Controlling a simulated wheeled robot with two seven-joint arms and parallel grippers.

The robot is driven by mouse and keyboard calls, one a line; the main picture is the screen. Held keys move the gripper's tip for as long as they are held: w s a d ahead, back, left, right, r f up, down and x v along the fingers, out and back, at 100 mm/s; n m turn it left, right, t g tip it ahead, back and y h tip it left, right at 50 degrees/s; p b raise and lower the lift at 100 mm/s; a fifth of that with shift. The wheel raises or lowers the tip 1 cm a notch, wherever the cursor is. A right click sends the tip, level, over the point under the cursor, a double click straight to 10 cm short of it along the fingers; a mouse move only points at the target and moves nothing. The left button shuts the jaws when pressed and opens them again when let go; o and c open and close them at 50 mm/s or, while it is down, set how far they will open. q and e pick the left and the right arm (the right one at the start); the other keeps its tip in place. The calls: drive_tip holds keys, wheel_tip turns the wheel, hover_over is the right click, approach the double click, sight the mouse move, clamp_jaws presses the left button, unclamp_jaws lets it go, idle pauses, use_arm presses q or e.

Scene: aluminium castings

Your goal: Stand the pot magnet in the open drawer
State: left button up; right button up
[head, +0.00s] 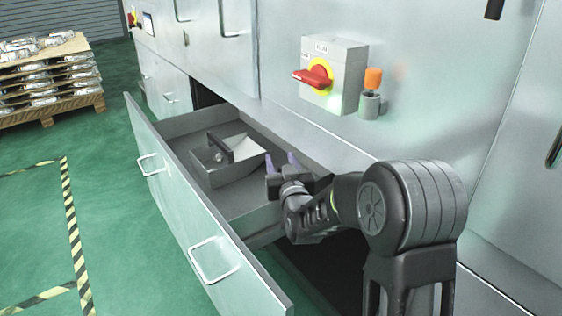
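The open drawer (183,222) is pulled out of the grey cabinet, with its long front panel at the left. I cannot tell for certain which thing is the pot magnet. A small light round piece (219,157) shows beside a dark bar (221,147) in a grey open box (206,178) inside the drawer. My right gripper (282,174) is over the drawer's right part, beside the box and apart from it. Its two purple-tipped fingers are spread, with nothing visible between them. My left gripper is out of view.
A red and yellow rotary switch (317,76) and a grey cup with an orange top (371,104) are on the cabinet face above the drawer. A loaded pallet (45,113) stands far left. Green floor with striped tape (68,205) lies clear at left.

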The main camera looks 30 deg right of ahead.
drive_tip(key=shift+s+f, duration=0.1)
drive_tip(key=shift+f, duration=0.45)
drive_tip(key=shift+s+a+r+p, duration=0.1)
drive_tip(key=shift+s+r+p, duration=0.1)
drive_tip(key=shift+r+p, duration=0.5)
drive_tip(key=p+v, duration=0.2)
drive_tip(key=v, duration=0.9)
drive_tip(key=shift+s, duration=0.15)
drive_tip(key=shift+r, duration=0.15)
drive_tip(key=shift+c, duration=0.3)
